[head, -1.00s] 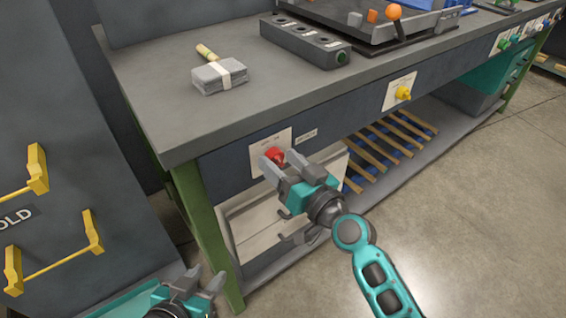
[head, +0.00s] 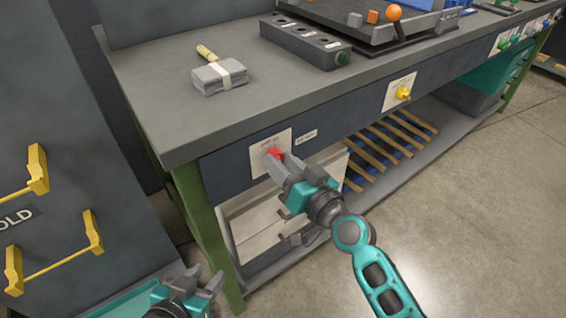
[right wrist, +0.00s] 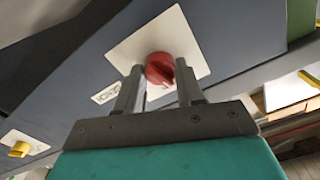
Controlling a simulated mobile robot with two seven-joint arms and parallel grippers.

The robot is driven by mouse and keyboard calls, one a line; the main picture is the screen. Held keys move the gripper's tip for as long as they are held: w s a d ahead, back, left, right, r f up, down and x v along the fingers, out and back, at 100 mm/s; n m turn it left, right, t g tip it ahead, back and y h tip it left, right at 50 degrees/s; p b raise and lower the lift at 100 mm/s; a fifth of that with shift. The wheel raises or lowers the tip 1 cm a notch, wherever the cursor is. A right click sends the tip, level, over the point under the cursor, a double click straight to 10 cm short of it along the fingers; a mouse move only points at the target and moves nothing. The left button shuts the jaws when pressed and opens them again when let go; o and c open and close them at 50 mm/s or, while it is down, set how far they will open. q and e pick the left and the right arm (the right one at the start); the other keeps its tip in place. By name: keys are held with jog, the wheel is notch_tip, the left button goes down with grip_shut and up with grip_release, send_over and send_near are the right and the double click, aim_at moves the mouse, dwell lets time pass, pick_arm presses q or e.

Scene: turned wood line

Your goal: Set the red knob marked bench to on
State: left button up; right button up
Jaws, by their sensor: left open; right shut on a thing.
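The red knob (head: 274,152) sits on a pale plate (head: 257,160) on the bench's dark front panel. In the right wrist view the red knob (right wrist: 160,68) shows between my two grey fingers. My right gripper (head: 283,166) is shut on the knob, and its fingers hide part of it in the head view. My left gripper (head: 207,285) is open and empty at the bottom left, away from the bench front.
A yellow knob (head: 403,93) is on another plate further right. Yellow handles (head: 60,260) stick out at left. The floor at right is clear.

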jog(key=m, duration=0.4)
jog(key=shift+p, duration=0.3)
jog(key=shift+m, duration=1.9)
jog(key=o, duration=1)
jog(key=shift+o, duration=0.2)
jog(key=v, duration=1.3)
